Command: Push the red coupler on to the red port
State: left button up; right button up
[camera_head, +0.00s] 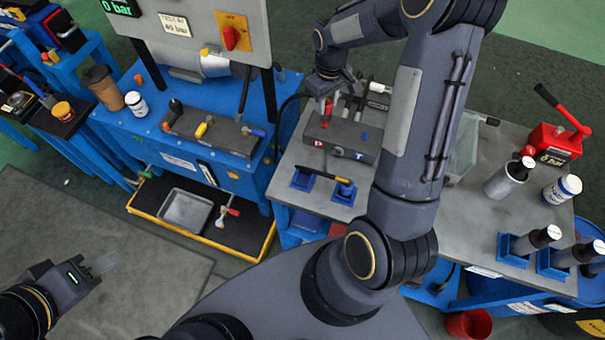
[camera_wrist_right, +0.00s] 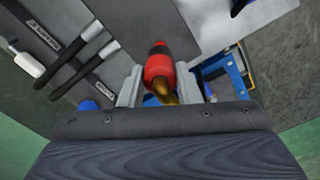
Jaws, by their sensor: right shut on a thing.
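My right gripper (camera_head: 328,92) is over the left end of the dark grey port block (camera_head: 345,137) on the grey bench. It is shut on the red coupler (camera_head: 327,112), which also shows between both fingers in the right wrist view (camera_wrist_right: 158,65), with a brass end towards the palm. The block's front has a red mark (camera_head: 320,144) and a blue mark (camera_head: 361,155). The red port itself is hidden under the coupler and gripper; I cannot tell whether they touch. My left gripper (camera_head: 98,266) is empty over the floor at lower left; its opening is unclear.
A red hand pump (camera_head: 557,140), a grey cylinder (camera_head: 507,180) and a white jar (camera_head: 562,190) stand at right. A blue bench (camera_head: 205,115) with a gauge panel is left.

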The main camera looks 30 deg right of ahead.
jog(key=shift+f+b, duration=1.2)
jog(key=shift+f, duration=0.25)
dwell(0.3)
jog(key=o, duration=1.1)
jog(key=shift+r+p, duration=1.85)
jog(key=shift+r, duration=0.75)
